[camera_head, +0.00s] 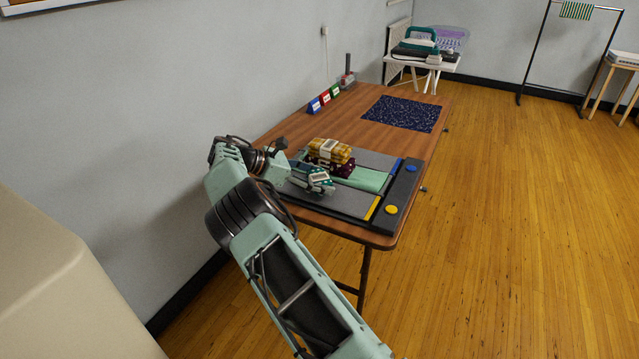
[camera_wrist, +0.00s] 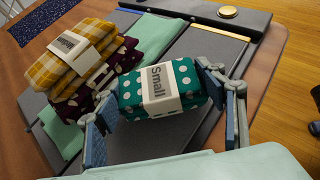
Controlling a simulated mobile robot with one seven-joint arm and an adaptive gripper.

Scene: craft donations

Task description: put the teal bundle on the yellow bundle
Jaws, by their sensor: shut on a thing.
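The teal bundle (camera_wrist: 185,88), polka-dotted with a white paper band reading "Small", is between the blue-padded fingers of my gripper (camera_wrist: 165,112) in the wrist view. My gripper is shut on it. In the head view the teal bundle (camera_head: 321,184) shows at the end of my arm, in front of the other bundles. The yellow bundle (camera_wrist: 68,58), checked with a pale band, lies on top of a dark maroon dotted bundle (camera_wrist: 100,88). The yellow bundle also shows in the head view (camera_head: 330,151). The teal bundle is beside this stack and lower than the yellow bundle's top.
A grey board (camera_head: 345,201) with a dark strip carrying blue and yellow buttons lies on the wooden table (camera_head: 365,139). A navy speckled mat (camera_head: 400,113) and small coloured signs (camera_head: 325,99) are farther back.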

